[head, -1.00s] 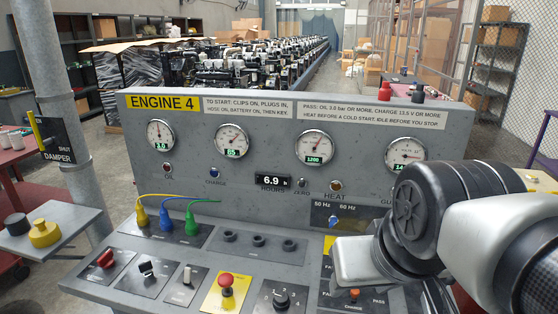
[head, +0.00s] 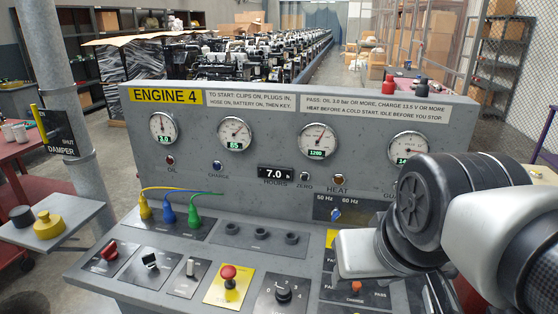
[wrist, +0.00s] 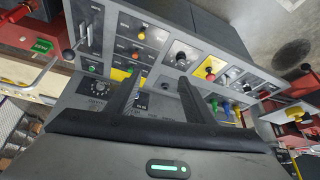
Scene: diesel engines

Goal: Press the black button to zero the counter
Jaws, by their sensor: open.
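The hour counter (head: 276,173) on the upright panel of the Engine 4 console reads 7.0 in the head view. The small dark round button (head: 305,176) labelled ZERO sits just right of it, left of the HEAT lamp (head: 338,179). My arm is at the right of the head view, over the right part of the console, and my fingers are hidden there. In the wrist view my gripper (wrist: 163,76) is open and empty, with its two dark fingers apart above the sloping console desk. I cannot make out the ZERO button in the wrist view.
Gauges line the upright panel. The desk bears a red mushroom button (head: 228,273), a rotary knob (head: 283,292), and yellow, blue and green plugs (head: 168,212) with cables. A post (head: 70,110) and a side shelf (head: 55,228) stand left. The space before the ZERO button looks clear.

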